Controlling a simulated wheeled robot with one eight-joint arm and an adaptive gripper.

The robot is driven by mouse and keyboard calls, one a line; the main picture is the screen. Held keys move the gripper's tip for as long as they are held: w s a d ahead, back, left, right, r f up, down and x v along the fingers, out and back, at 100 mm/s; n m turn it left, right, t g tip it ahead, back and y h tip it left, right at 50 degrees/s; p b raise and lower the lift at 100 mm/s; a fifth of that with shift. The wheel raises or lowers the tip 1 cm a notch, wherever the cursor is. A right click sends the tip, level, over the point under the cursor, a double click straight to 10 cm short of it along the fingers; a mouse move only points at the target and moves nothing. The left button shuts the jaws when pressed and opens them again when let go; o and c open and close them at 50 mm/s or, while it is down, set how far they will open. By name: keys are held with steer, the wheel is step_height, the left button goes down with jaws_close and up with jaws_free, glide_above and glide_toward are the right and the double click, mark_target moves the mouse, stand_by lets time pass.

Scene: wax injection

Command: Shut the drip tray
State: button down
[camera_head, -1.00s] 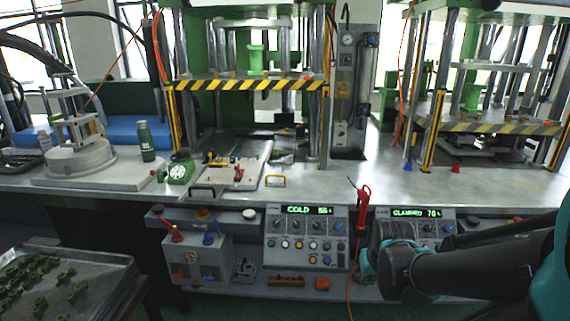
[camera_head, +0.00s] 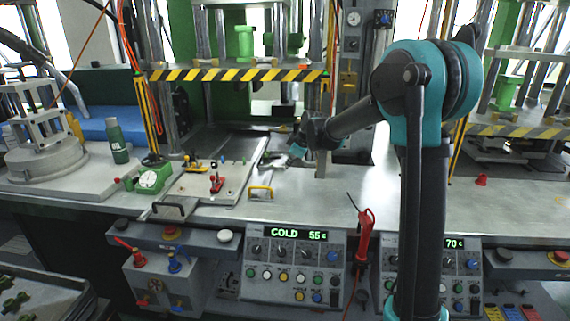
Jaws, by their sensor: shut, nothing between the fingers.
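A yellow bow handle (camera_head: 261,193) stands at the bench front, just right of the pale mould plate (camera_head: 207,190). It appears to belong to the drip tray, but the tray's own edges blend into the grey metal and I cannot tell how far out it sits. My gripper (camera_head: 298,151) is above the bench in front of the press, behind and to the right of the yellow handle and apart from it. Its fingers look small and shut, with nothing held.
A black handle (camera_head: 168,210) sits at the plate's front left corner. A striped guard (camera_head: 240,75) hangs above. A red torch-like tool (camera_head: 364,238) hangs at the front. The bench at right is mostly clear.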

mark_target(281, 162)
steer(key=x, duration=1)
steer(key=shift+w+a+f, duration=0.1)
steer(key=shift+w+a, duration=0.15)
steer(key=shift+w, duration=0.15)
steer(key=shift+w+d, duration=0.1)
steer(key=shift+w, duration=1.8)
steer(key=w, duration=0.8)
steer(key=shift+w+d, duration=0.15)
steer(key=shift+w, duration=0.25)
